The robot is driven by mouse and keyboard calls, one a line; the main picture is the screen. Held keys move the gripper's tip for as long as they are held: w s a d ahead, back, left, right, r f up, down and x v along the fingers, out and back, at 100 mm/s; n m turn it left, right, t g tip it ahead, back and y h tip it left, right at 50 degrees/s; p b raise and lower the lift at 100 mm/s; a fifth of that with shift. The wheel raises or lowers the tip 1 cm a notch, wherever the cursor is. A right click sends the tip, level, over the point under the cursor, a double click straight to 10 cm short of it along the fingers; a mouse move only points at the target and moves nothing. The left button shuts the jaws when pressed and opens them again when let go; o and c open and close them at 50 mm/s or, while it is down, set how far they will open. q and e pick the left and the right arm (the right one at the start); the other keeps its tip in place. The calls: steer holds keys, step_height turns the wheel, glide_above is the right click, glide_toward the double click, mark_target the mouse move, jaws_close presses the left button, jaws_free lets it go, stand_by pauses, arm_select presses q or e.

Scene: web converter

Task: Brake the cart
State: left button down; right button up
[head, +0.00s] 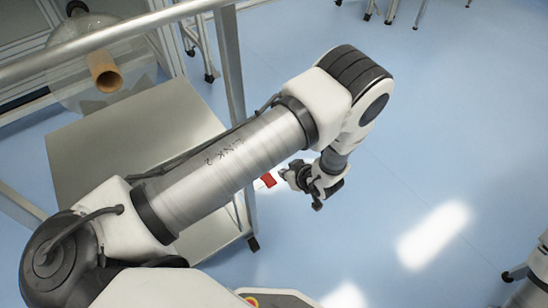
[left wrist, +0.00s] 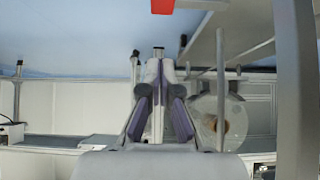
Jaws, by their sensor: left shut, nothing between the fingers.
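The cart is a metal frame with a grey shelf (head: 130,150) at the left of the head view, partly hidden behind my left arm. A small red piece (head: 268,180), which looks like a brake pedal, sits low by the cart's near right side. It also shows at the top edge of the left wrist view (left wrist: 174,6). My left gripper (head: 286,174) is just right of the red piece in the head view. My right gripper is not in view.
A clear roll with a brown core (head: 104,72) is at the cart's upper left. A cart rail (head: 130,28) and post (head: 229,65) stand beside my arm. Blue floor (head: 450,120) is free to the right. Wheeled legs show at the top.

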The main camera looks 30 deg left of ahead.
arm_select(q)
steer(key=b+x, duration=0.4)
steer(key=x, duration=0.5)
steer(key=shift+f+b, duration=0.3)
steer(key=shift+f, duration=0.1)
steer(key=f, duration=0.1)
steer(key=f+b, duration=0.2)
steer(key=f, duration=0.1)
steer(key=shift+w+a, duration=0.1)
steer(key=shift+a, duration=0.2)
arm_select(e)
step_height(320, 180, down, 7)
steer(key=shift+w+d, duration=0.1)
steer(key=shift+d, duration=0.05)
